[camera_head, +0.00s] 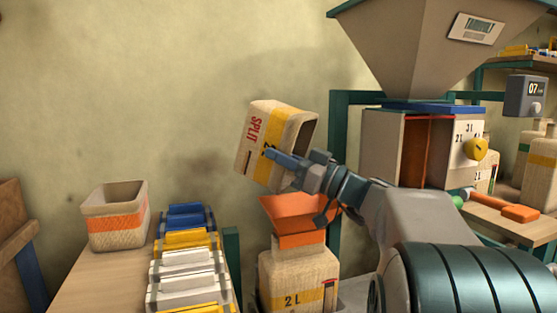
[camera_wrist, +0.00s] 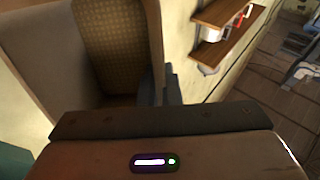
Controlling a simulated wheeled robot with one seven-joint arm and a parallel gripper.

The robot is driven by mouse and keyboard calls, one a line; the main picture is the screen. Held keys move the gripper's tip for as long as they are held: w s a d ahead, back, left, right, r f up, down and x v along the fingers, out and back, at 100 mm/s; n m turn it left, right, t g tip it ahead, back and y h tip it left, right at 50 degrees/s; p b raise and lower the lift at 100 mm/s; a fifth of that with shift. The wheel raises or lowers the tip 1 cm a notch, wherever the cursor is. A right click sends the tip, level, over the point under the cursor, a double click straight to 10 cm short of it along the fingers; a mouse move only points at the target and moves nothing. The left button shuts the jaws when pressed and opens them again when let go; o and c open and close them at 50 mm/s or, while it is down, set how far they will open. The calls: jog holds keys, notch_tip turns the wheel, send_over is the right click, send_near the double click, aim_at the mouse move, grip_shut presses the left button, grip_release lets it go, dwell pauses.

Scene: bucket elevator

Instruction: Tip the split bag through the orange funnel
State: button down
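The split bag (camera_head: 262,135) is a tan woven bag with a yellow band and red "SPLIT" lettering. It is in the air, tilted, with its open mouth toward the upper right. My gripper (camera_head: 284,162) is shut on its lower right side. The orange funnel (camera_head: 300,213) is below the bag and to its right, partly behind my wrist. It sits on a woven bag marked "2 L" (camera_head: 285,275). In the wrist view, the split bag's open mouth (camera_wrist: 105,45) fills the upper left and shows woven material inside; the fingertips are mostly hidden.
A tan bag with an orange band (camera_head: 117,222) stands open on the bench at left, beside a row of blue, yellow and white packs (camera_head: 187,263). A large hopper (camera_head: 415,45) stands at right above a cabinet with a yellow knob (camera_head: 475,149). An orange-handled tool (camera_head: 520,213) lies on the right bench.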

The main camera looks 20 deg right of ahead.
jog(key=shift+s+d+f+t+y+b, duration=0.15)
jog(key=shift+s+d+t+y+b, duration=0.7)
jog(key=shift+b, duration=2.95)
jog(key=shift+w+a, duration=0.15)
jog(key=shift+w, duration=0.05)
